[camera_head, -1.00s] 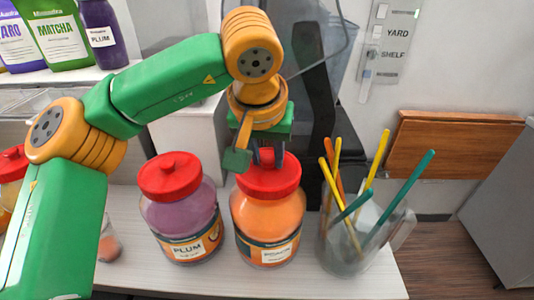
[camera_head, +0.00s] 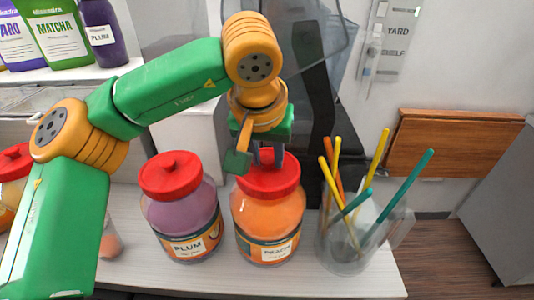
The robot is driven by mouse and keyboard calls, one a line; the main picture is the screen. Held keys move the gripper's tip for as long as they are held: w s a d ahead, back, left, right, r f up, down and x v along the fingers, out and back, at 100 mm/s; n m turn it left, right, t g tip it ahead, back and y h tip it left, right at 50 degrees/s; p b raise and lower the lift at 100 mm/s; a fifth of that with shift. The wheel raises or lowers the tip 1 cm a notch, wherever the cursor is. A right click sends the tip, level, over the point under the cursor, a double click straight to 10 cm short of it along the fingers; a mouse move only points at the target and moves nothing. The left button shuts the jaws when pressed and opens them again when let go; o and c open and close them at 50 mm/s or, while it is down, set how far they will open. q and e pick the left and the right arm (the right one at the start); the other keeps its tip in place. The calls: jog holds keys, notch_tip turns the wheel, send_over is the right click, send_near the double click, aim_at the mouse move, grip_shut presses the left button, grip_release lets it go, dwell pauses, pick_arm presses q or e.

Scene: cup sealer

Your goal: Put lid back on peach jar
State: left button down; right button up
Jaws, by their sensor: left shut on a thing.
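The peach jar (camera_head: 268,216), with orange contents and a label, stands upright on the counter. Its red lid (camera_head: 272,182) sits on top of the jar mouth and looks level; whether it is fully seated I cannot tell. My left gripper (camera_head: 267,158) points down over the lid, its fingers shut on the lid's knob, which they mostly hide. My right gripper is not in view.
The plum jar (camera_head: 178,222) with its own red lid stands close on the left. A clear pitcher (camera_head: 350,245) with several coloured sticks stands close on the right. Another red-lidded jar (camera_head: 12,165) is partly behind my left arm. The counter's front strip (camera_head: 220,280) is clear.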

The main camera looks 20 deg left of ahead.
pick_arm(q)
grip_release()
dwell(0.4)
jog(key=shift+r, duration=0.1)
notch_tip(320, 180, up, 5)
jog(key=p, duration=0.5)
jog(key=shift+r, duration=0.95)
grip_shut()
